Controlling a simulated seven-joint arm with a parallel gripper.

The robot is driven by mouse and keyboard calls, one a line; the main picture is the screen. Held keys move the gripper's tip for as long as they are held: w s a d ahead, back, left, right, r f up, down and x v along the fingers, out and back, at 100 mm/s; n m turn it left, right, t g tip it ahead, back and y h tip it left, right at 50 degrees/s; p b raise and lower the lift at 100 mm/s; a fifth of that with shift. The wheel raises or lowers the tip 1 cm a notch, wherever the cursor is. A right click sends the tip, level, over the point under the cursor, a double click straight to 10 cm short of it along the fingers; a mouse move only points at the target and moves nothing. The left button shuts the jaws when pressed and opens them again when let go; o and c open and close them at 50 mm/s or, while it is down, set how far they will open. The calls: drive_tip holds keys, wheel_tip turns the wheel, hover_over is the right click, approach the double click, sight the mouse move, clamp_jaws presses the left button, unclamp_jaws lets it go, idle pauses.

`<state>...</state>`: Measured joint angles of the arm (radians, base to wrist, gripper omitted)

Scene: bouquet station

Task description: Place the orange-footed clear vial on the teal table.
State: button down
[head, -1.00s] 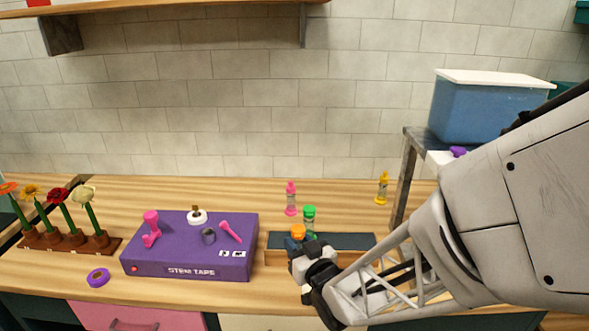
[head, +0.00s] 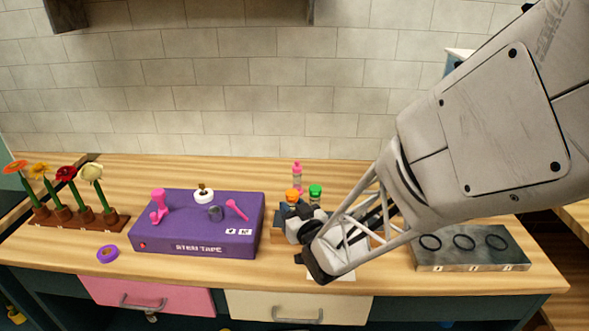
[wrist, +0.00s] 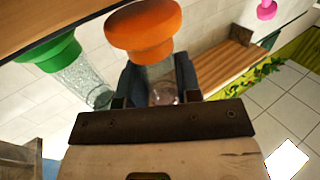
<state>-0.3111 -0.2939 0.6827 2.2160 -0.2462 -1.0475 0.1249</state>
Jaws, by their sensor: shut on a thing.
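The orange-footed clear vial (head: 293,195) is at my gripper, its orange end up in the head view. In the wrist view its orange foot (wrist: 143,32) and clear body show between the fingers. My gripper (wrist: 158,78) is shut on this vial. In the head view my gripper (head: 291,211) is low over the wooden counter, partly hidden by my wrist. A green-ended clear vial (head: 315,192) stands close to its right, and its green end (wrist: 48,54) also shows in the wrist view. I cannot make out a teal table.
A pink-ended vial (head: 297,172) stands behind. A purple stem tape box (head: 197,222) lies left, with pink pieces on top. Potted flowers (head: 72,212) and a purple tape roll (head: 107,254) are further left. A grey plate with rings (head: 470,247) is right. The counter (head: 180,173) is clear at the back.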

drive_tip(key=shift+x, duration=1.95)
drive_tip(key=shift+f, duration=0.1)
drive_tip(key=shift+f, duration=0.2)
drive_tip(key=c, duration=0.8)
unclamp_jaws()
drive_tip(key=shift+s, duration=0.1)
drive_tip(key=v, duration=0.7)
drive_tip(key=shift+s+r, duration=0.2)
drive_tip(key=shift+s, duration=0.15)
drive_tip(key=shift+d, duration=0.15)
drive_tip(key=shift+d, duration=0.1)
